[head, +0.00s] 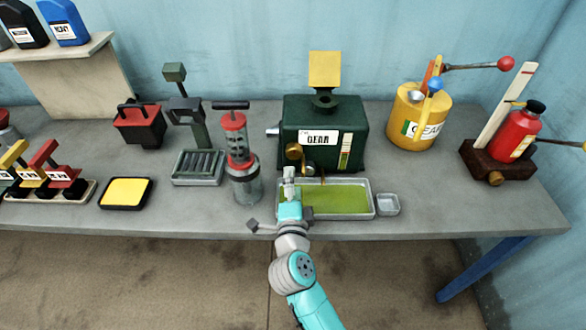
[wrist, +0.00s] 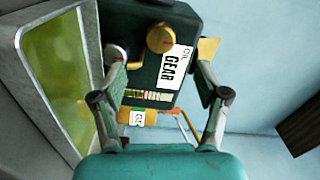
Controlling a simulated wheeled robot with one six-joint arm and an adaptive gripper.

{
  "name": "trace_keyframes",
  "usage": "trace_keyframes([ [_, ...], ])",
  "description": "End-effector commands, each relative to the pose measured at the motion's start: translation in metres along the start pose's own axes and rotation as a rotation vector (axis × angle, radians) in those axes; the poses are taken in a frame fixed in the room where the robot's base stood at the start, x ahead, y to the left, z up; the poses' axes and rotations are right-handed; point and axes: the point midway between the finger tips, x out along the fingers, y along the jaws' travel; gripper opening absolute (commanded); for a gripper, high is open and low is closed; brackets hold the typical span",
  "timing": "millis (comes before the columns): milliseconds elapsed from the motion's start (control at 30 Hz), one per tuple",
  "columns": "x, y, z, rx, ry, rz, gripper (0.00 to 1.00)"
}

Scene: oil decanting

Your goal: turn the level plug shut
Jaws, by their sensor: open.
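The dark green gear-oil box (head: 290,112) stands on the bench, also in the wrist view (wrist: 135,15). A round brass knob (head: 293,151), which I take for the level plug, sticks out of its front left of the sight strip. In the wrist view the knob (wrist: 160,38) shows ahead, beyond the fingertips. A smaller round fitting (wrist: 114,54) with some red shows lower on the box, partly behind one finger. My gripper (head: 289,172) is open and empty in front of the box, its fingers (wrist: 160,75) apart. I cannot tell whether the knob is fully turned.
A tray (head: 371,205) of yellow-green oil lies in front of the box, with a small dish (head: 388,204) at its right. A red-topped pump (head: 234,138) stands close left. A yellow can (head: 405,105) and red bottle (head: 517,133) stand further right.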

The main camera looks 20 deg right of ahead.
Motion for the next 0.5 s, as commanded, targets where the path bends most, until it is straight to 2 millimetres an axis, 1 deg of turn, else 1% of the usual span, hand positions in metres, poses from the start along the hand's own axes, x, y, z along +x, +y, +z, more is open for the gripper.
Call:
trace_keyframes([
  [33, -0.008, 0.001, 0.001, -0.001, -0.002, 0.000, 0.74],
  [200, -0.021, 0.000, 0.001, -0.001, -0.001, 0.001, 0.74],
  [500, -0.024, 0.000, 0.000, 0.000, 0.000, 0.000, 0.74],
])
